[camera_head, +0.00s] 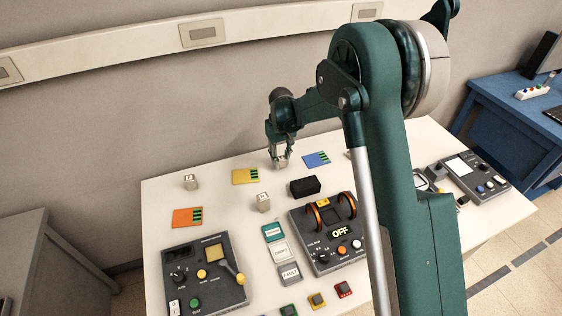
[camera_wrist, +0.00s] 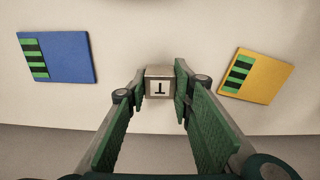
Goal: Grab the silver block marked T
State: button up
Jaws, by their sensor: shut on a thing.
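In the head view the silver block (camera_head: 280,162) shows at the tip of my gripper (camera_head: 279,153), at the back of the white table. My gripper (camera_wrist: 153,88) is shut on this block, one green pad on each side. I cannot tell whether the block is touching the table or just above it.
Two other silver blocks stand on the table, one at back left (camera_head: 191,182) and one nearer (camera_head: 263,201). Yellow (camera_head: 245,176), blue (camera_head: 316,159) and orange (camera_head: 187,217) cards lie around. A black block (camera_head: 305,187) and an OFF console (camera_head: 330,236) are nearer.

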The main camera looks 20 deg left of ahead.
aim_at(281, 158)
notch_tip(281, 158, up, 10)
jog(key=shift+f+p, duration=0.2)
jog(key=shift+p, duration=0.3)
dwell(0.6)
